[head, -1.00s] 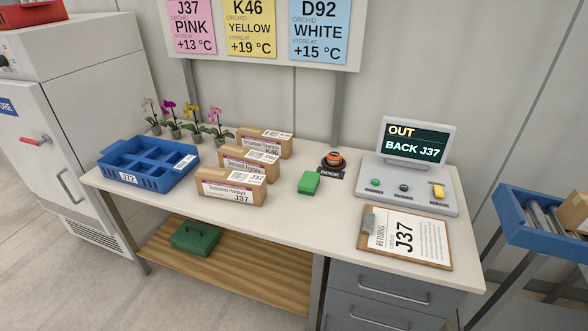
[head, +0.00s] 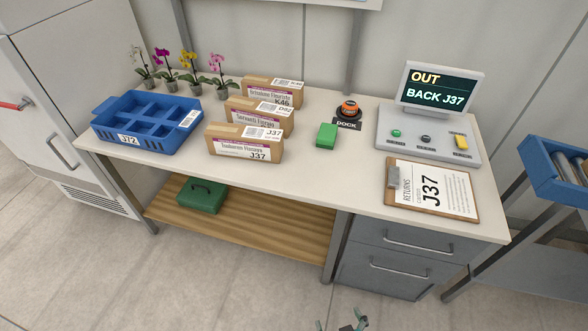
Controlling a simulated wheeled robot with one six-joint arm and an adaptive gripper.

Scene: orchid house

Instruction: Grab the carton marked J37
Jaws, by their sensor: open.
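The carton marked J37 (head: 244,142) stands on the bench at the front of a row of three brown cartons, its label facing me. The D92 carton (head: 262,116) stands just behind it, and the K46 carton (head: 273,92) is at the back. My gripper (head: 342,324) shows only in part at the bottom edge of the head view. It is open and empty, low in front of the bench and well apart from the cartons.
A blue divided crate (head: 148,139) stands left of the cartons, with several potted orchids (head: 180,82) behind. A green block (head: 326,135), the dock button (head: 348,110), a clipboard (head: 432,190) and a console reading "OUT BACK J37" (head: 437,92) are to the right. Bench space right of J37 is clear.

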